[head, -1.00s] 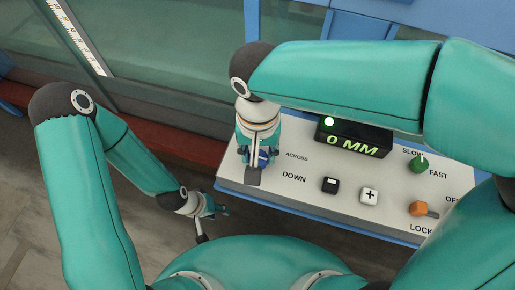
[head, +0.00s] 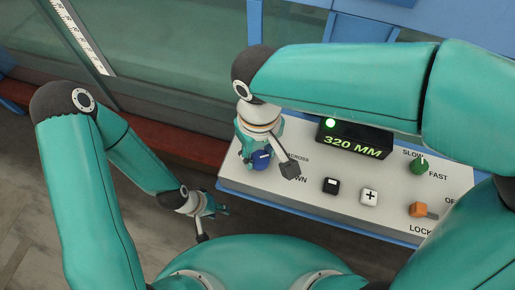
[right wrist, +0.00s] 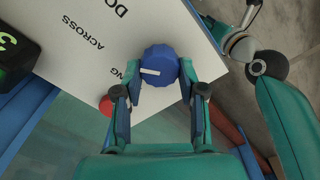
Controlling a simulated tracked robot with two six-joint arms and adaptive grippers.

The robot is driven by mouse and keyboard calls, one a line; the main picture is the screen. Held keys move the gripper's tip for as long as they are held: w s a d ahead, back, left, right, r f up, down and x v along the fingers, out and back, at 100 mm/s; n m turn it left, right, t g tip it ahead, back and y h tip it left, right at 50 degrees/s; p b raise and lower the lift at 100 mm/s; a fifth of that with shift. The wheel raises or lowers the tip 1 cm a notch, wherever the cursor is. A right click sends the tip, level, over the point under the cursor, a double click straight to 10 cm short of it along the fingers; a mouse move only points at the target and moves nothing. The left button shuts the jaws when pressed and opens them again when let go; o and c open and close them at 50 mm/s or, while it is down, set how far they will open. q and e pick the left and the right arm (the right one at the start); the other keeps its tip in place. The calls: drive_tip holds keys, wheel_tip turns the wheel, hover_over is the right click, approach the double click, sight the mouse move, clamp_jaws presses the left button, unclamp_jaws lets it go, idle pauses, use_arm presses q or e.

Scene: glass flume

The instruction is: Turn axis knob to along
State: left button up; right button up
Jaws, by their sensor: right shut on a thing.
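The axis knob (head: 262,160) is blue and sits at the left end of the white control panel; it also shows in the right wrist view (right wrist: 158,62). Its white pointer line points left in that view, towards a partly hidden label ending in "NG" (right wrist: 134,74). The "ACROSS" label (right wrist: 83,31) is further up and left. My right gripper (head: 268,164) is shut on the knob, with a finger on either side. My left gripper (head: 210,220) hangs left of the panel, fingers apart and empty.
The display (head: 352,140) reads 320 MM. The panel also holds a black button (head: 330,186), a white plus button (head: 369,196), a green knob (head: 418,166) and an orange switch (head: 418,209). A red button (right wrist: 106,105) shows near the knob in the right wrist view.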

sight(259, 157)
drive_tip(key=n, duration=0.5)
drive_tip(key=shift+r+n+p, duration=0.15)
drive_tip(key=shift+n+p, duration=0.15)
drive_tip(key=shift+p, duration=0.1)
drive_tip(key=n+p, duration=0.1)
drive_tip(key=n, duration=0.4)
drive_tip(key=shift+n, duration=0.3)
drive_tip(key=o, duration=1.1)
drive_tip(key=shift+o, duration=0.2)
drive_tip(key=shift+s, duration=0.1)
wheel_tip(259, 157, up, 12)
